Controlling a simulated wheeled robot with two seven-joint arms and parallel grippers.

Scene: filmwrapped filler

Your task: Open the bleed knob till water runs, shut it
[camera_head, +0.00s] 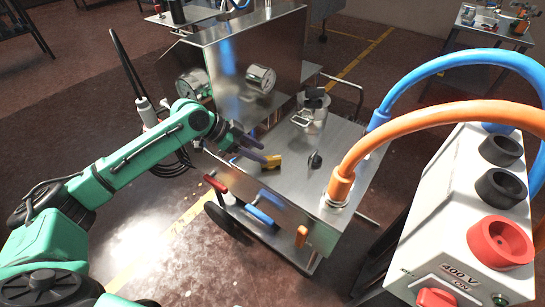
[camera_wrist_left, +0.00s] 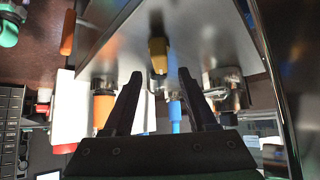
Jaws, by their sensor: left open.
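My left gripper (camera_head: 257,149) is open and empty above the steel top of a cart (camera_head: 290,185). A small yellow piece (camera_head: 271,162) sits just beyond its fingertips, apart from them as far as I can see. In the left wrist view a yellow piece with a dark part (camera_wrist_left: 158,50) shows ahead, between the open fingers (camera_wrist_left: 158,75). A black knob (camera_head: 315,160) stands on the cart top, to the right of the yellow piece. I cannot tell which of these is the bleed knob. No running water shows. My right gripper is not in view.
An orange hose (camera_head: 400,125) joins a fitting at the cart's right corner; a blue hose (camera_head: 410,80) arches behind. A white box (camera_head: 460,250) with a red socket stands at right. Red, blue and orange handles line the front.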

